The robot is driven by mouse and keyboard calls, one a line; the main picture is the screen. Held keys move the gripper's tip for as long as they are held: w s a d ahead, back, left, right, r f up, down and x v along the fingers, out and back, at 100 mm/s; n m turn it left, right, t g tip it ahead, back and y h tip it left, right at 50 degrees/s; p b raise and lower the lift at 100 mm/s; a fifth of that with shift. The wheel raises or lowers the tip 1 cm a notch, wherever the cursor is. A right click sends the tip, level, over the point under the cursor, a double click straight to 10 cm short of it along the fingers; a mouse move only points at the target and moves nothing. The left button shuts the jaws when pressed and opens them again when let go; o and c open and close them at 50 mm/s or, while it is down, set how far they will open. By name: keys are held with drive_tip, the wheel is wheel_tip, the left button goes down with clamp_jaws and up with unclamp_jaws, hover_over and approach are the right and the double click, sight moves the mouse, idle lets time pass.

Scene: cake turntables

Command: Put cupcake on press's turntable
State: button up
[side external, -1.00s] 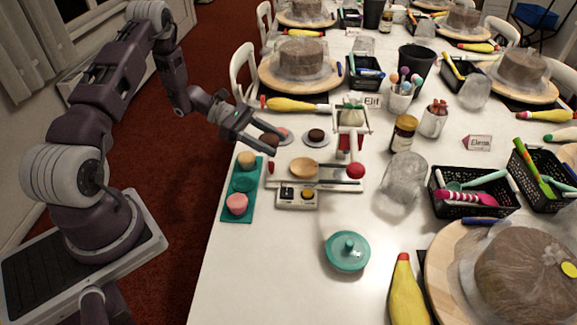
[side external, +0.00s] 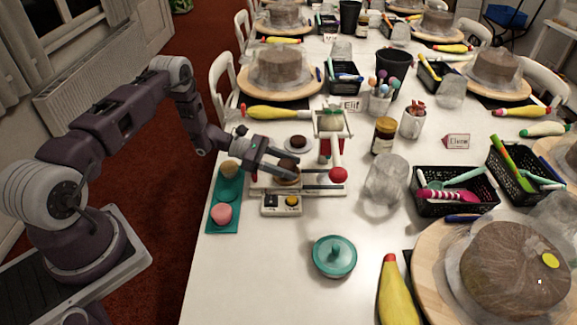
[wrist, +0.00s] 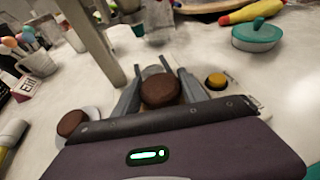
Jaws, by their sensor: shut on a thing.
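A dark brown cupcake (wrist: 160,90) sits between the fingers of my gripper in the wrist view. In the side view my gripper (side external: 292,170) is shut on the cupcake (side external: 287,173) over the press's turntable. The wooden turntable disc is mostly hidden by the cupcake and fingers; I cannot tell whether the cupcake touches it. The press (side external: 331,140) stands just behind and to the right, with a red ball knob (side external: 338,175) at the front. Its base carries a control box with a yellow button (side external: 292,201), which also shows in the wrist view (wrist: 216,80).
Another brown cupcake (side external: 298,141) rests on a white saucer behind the gripper. A teal tray (side external: 227,192) at left holds a pink and a tan cupcake. A teal lidded dish (side external: 334,256) stands in front. A glass jar (side external: 386,184) stands right of the press.

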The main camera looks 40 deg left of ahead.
drive_tip(key=o, duration=1.4)
drive_tip(key=shift+f, duration=0.1)
drive_tip(key=shift+c, duration=0.2)
